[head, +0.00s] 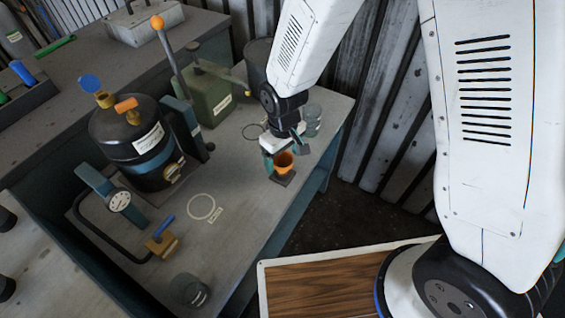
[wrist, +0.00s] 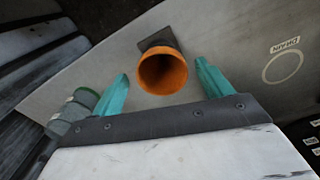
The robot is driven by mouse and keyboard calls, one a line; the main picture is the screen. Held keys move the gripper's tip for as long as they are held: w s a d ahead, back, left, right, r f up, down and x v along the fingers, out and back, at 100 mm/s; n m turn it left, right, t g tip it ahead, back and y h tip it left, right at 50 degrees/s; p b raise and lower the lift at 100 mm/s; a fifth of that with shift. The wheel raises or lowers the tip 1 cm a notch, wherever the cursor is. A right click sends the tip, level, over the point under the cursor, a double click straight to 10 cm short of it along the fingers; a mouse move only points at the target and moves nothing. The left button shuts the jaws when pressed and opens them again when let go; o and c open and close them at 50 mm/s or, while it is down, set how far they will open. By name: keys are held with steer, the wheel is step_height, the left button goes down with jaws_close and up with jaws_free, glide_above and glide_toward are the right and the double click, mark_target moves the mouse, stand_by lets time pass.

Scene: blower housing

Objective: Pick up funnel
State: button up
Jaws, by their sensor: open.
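The orange funnel (head: 284,162) stands on a small dark square base (head: 283,178) near the right edge of the workbench. In the wrist view the funnel (wrist: 162,72) shows its round open mouth, and part of its dark base (wrist: 156,38) shows behind it. My gripper (head: 281,158) is beside the funnel. In the wrist view its two teal fingers (wrist: 162,80) are spread wide, one on each side of the funnel, with gaps between. I cannot tell how its height compares with the funnel's rim.
Greenish glass jars (wrist: 72,112) stand close to my left finger; they also show in the head view (head: 312,118). A black tank (head: 135,150) and a green can (head: 210,95) stand farther left. A circle labelled DRAIN (wrist: 283,67) marks bare bench.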

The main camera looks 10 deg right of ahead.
mark_target(282, 158)
step_height(282, 158, down, 4)
steer(key=shift+a+r, duration=0.15)
steer(key=shift+r, duration=0.1)
steer(key=shift+s, duration=0.1)
steer(key=c, duration=0.9)
steer(key=shift+o, duration=0.3)
steer(key=shift+r, duration=0.15)
